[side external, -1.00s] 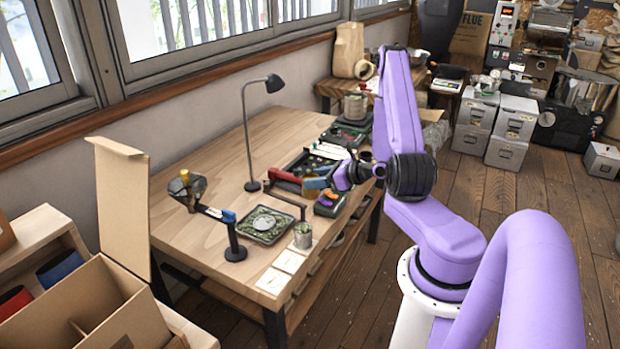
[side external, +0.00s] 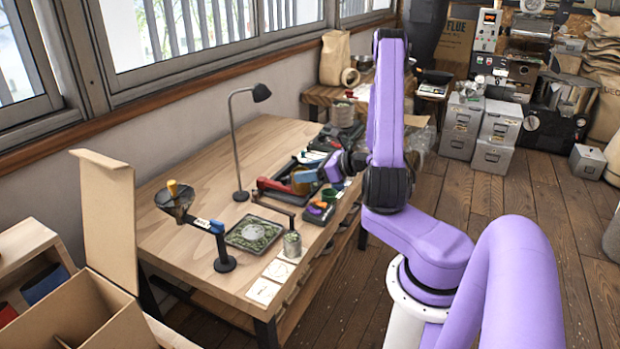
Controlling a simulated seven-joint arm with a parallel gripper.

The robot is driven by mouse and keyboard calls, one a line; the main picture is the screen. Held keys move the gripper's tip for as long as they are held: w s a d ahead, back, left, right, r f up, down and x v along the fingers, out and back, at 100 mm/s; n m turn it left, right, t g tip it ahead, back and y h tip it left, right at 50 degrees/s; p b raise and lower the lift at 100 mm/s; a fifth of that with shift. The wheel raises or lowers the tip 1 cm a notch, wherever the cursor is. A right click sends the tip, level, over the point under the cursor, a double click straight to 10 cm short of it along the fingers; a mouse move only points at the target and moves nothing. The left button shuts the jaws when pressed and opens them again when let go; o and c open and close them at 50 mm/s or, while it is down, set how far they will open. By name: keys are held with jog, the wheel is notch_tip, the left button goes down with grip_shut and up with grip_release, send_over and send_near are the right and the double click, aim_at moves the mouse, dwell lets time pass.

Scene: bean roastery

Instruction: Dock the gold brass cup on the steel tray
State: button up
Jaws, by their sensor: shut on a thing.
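My gripper (side external: 302,178) is beyond the middle of the table, over the dark trays near its right side. It is shut on a small gold cup (side external: 299,188), which shows just below the blue fingers. The cup is partly hidden by the fingers and small in this view. A square, grey-rimmed tray (side external: 229,239) lies nearer the camera, to the left of the cup. It holds green beans and a pale round thing in its middle. I cannot tell for sure that this is the steel tray. The cup is well apart from it.
A black lamp (side external: 236,150) stands behind the tray. A dark post with an arm and a funnel (side external: 175,200) is at left. A bean-filled canister (side external: 292,246) and pale cards (side external: 263,291) lie near the front edge. A purple item (side external: 315,209) sits near the gripper.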

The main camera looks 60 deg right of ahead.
jog(key=w+a, duration=0.3)
jog(key=w, duration=0.4)
jog(key=w+a, duration=0.4)
jog(key=w, duration=0.4)
jog(key=shift+s+d+f, duration=0.1)
jog(key=shift+s+f, duration=0.05)
jog(key=shift+f, duration=2.6)
jog(key=shift+s+d+f, duration=0.1)
jog(key=shift+d+f, duration=0.05)
jog(key=shift+f, duration=2.6)
jog(key=shift+s+d+f, duration=0.1)
jog(key=shift+s+f, duration=0.05)
jog(key=shift+f, duration=2.6)
jog(key=shift+f, duration=0.45)
jog(key=o, duration=0.8)
jog(key=v, duration=1.1)
